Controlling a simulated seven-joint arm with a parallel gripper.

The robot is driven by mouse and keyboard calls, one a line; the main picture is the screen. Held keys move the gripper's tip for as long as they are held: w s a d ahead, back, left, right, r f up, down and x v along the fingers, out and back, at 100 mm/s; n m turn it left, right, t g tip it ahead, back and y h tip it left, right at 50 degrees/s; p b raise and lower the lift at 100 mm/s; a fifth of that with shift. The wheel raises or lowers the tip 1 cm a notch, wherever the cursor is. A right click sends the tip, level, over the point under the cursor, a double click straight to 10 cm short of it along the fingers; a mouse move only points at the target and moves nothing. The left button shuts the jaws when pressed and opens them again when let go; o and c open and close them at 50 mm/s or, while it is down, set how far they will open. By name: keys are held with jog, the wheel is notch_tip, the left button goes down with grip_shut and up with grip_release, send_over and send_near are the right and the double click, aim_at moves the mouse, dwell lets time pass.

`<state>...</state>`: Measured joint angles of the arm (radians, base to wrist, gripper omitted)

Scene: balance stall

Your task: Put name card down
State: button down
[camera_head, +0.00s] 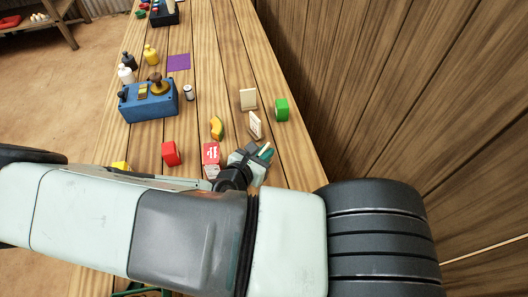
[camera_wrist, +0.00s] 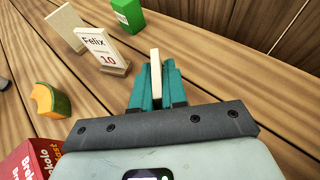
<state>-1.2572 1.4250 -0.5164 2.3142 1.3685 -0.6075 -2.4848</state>
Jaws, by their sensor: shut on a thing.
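My gripper (camera_wrist: 155,88) is shut on a thin cream name card (camera_wrist: 155,66), seen edge-on between the teal fingers. In the head view my gripper (camera_head: 256,157) is low over the near right part of the table (camera_head: 230,60), and the held card (camera_head: 265,149) shows as a pale sliver. Whether the card touches the table I cannot tell. A standing name card reading "Felix 10" (camera_wrist: 103,49) is just beyond and left of the gripper in the wrist view. Another cream card with a blank visible face (camera_wrist: 66,27) stands behind it; it also shows in the head view (camera_head: 248,98).
A green box (camera_head: 282,110) stands right of the cards by the wooden wall. An orange-yellow slice (camera_head: 217,129), a red carton (camera_head: 211,158) and a red block (camera_head: 171,153) are on the left. A blue device (camera_head: 148,102) and a purple mat (camera_head: 178,62) are farther off.

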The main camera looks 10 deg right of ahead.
jog(key=c, duration=1.2)
grip_release()
jog(key=shift+f, duration=0.1)
jog(key=shift+o, duration=0.2)
